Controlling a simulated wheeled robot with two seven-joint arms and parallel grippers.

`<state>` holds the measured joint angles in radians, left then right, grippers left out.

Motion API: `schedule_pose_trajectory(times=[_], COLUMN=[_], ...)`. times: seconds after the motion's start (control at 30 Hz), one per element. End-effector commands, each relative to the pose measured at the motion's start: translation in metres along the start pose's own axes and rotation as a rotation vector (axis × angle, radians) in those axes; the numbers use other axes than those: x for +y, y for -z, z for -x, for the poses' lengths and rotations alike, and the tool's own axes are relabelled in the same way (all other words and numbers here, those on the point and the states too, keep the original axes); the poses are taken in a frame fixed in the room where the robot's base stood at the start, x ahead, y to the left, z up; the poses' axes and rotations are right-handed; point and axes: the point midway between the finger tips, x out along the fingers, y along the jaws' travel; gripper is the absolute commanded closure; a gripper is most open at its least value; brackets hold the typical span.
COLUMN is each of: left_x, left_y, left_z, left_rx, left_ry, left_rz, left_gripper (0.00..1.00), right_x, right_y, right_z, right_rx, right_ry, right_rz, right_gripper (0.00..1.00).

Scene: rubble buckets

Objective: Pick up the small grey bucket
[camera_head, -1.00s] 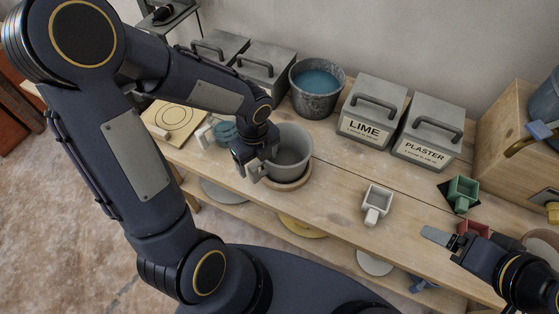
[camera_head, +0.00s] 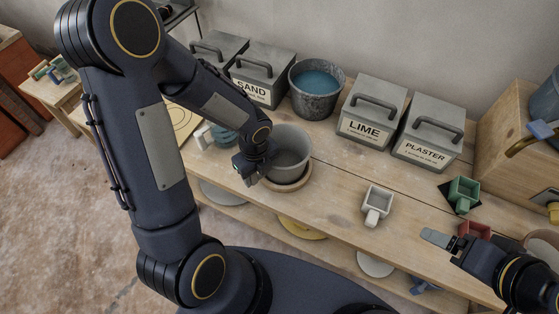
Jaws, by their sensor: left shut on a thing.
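The small grey bucket (camera_head: 291,148) is upright at the round wooden board (camera_head: 290,186) on the workbench, left of the middle. I cannot tell whether its base touches the board. My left gripper (camera_head: 252,172) is at the bucket's near left side, shut on it. The fingertips are partly hidden by my own wrist. My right gripper (camera_head: 440,238) is over the bench's front right, apart from the bucket; its finger gap does not show clearly.
A dark bucket of blue water (camera_head: 316,106) stands behind. Lidded bins marked SAND (camera_head: 252,91), LIME (camera_head: 362,128) and PLASTER (camera_head: 424,150) line the wall. A white scoop (camera_head: 375,210), a green scoop (camera_head: 463,192) and a red one (camera_head: 474,230) lie to the right.

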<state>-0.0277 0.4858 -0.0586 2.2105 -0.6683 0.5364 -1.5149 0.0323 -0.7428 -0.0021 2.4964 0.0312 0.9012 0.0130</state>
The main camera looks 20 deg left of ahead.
Motion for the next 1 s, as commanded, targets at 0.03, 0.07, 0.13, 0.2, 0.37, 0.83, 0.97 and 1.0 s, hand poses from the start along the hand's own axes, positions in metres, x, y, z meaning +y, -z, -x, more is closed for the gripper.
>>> schedule_pose_trajectory(times=[0.03,0.07,0.13,0.2,0.37,0.83,0.97,1.0], left_x=[0.000,0.000,0.000,0.000,0.000,0.012,0.027,0.033], left_y=[0.000,0.000,0.000,0.000,0.000,0.020,0.042,0.051], left_z=[0.000,0.000,0.000,0.000,0.001,0.062,0.095,0.098], left_rx=[0.000,0.000,0.000,0.000,0.000,-0.003,-0.004,-0.003], left_ry=[-0.001,-0.001,-0.001,0.000,0.000,0.007,0.009,0.007], left_rz=[0.000,0.000,0.000,0.000,0.000,-0.003,-0.003,-0.005], left_gripper=[0.69,0.73,0.82,0.82,0.82,0.82,0.82,0.82], right_x=[0.000,0.000,0.000,0.000,0.000,-0.004,-0.005,-0.005], right_y=[0.000,0.000,0.000,0.000,0.000,0.004,0.006,0.005], right_z=[0.000,0.000,0.000,0.000,0.000,0.008,0.012,0.011], right_rx=[0.000,0.000,0.000,0.000,0.000,0.000,0.000,0.000], right_ry=[0.000,0.000,0.000,0.000,0.000,0.000,0.000,0.000], right_rz=[0.000,0.000,0.000,0.000,0.000,0.000,0.000,0.000], right_gripper=[0.18,0.18,0.18,0.18,0.18,0.18,0.18,0.18])
